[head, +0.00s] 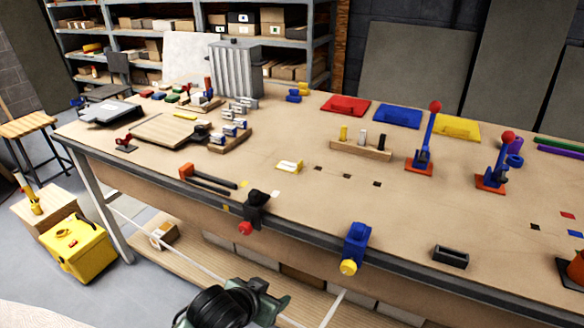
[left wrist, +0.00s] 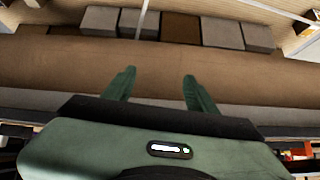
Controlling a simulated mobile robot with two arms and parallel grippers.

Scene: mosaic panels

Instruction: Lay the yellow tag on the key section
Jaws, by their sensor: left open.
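A small pale yellow tag-like piece (head: 289,167) lies on the workbench top near the middle in the head view. I cannot tell for sure that it is the yellow tag. No part of the bench is clearly readable as the key section. My left gripper (head: 264,290) is low in front of the bench's front edge, well apart from that piece. In the left wrist view the green fingers of the left gripper (left wrist: 159,75) are spread with nothing between them. My right gripper is not in view.
On the workbench (head: 320,210), a black clamp (head: 256,205) and a blue clamp (head: 356,243) sit at the front edge. Red (head: 345,105), blue (head: 398,116) and yellow (head: 457,127) panels lie at the back. Two red-knobbed levers stand right. The middle is mostly clear.

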